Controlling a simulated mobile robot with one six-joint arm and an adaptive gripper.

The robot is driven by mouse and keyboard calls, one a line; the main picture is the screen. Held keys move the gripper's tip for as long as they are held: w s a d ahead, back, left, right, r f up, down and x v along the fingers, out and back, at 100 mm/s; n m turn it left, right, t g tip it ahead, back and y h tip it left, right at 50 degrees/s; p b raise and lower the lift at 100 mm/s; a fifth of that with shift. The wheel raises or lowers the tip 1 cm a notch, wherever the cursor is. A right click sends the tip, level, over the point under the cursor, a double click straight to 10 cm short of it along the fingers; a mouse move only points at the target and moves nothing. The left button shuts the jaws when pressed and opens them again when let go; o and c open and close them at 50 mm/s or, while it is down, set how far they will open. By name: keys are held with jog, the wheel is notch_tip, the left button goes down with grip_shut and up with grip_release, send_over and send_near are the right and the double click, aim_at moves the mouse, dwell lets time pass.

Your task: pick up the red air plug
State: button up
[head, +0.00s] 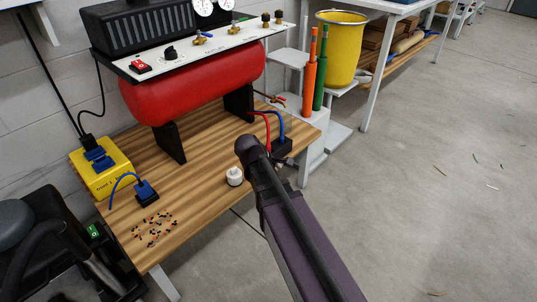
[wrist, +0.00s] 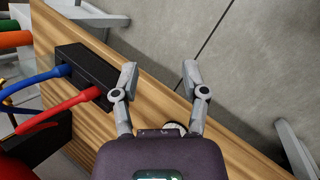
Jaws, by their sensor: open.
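The red air plug (wrist: 90,94) sits in the side of a black block (wrist: 84,66) on the wooden bench, with a red hose running from it. A blue plug (wrist: 58,71) sits beside it in the same block. In the head view the red hose (head: 267,128) arches down to the black block (head: 285,147); the arm hides part of this area. My gripper (wrist: 160,70) is open and empty, over the bench edge to the right of the block in the wrist view. Its left finger is near the block, apart from the red plug in the picture.
A red compressor tank (head: 195,85) stands on the wooden bench (head: 200,190). A small white knobbed object (head: 234,176) stands near the front edge. A yellow box (head: 100,172) and a blue-plugged black block (head: 147,195) lie left. Concrete floor (head: 420,200) is open at right.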

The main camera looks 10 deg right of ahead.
jog(key=w+a+r+n+t+h+b, duration=0.1)
jog(key=w+a+n+t+h+b, duration=0.1)
jog(key=w+a+n, duration=0.3)
jog(key=w+a+r+n+t+h+b, duration=0.2)
jog(key=w+n, duration=0.4)
jog(key=n, duration=0.3)
jog(key=a+t+h, duration=0.1)
jog(key=a, duration=0.1)
jog(key=shift+a+r+n+b, duration=0.3)
jog(key=shift+a, duration=0.1)
jog(key=shift+w+f, duration=0.1)
jog(key=shift+w, duration=0.05)
jog(key=b, duration=0.3)
send_near(268, 142)
jog(key=x, duration=0.3)
jog(key=shift+x, duration=1)
jog(key=shift+f, duration=0.1)
jog(key=shift+b+x, duration=1.1)
jog(key=shift+x, duration=1.45)
jog(key=shift+w, duration=0.15)
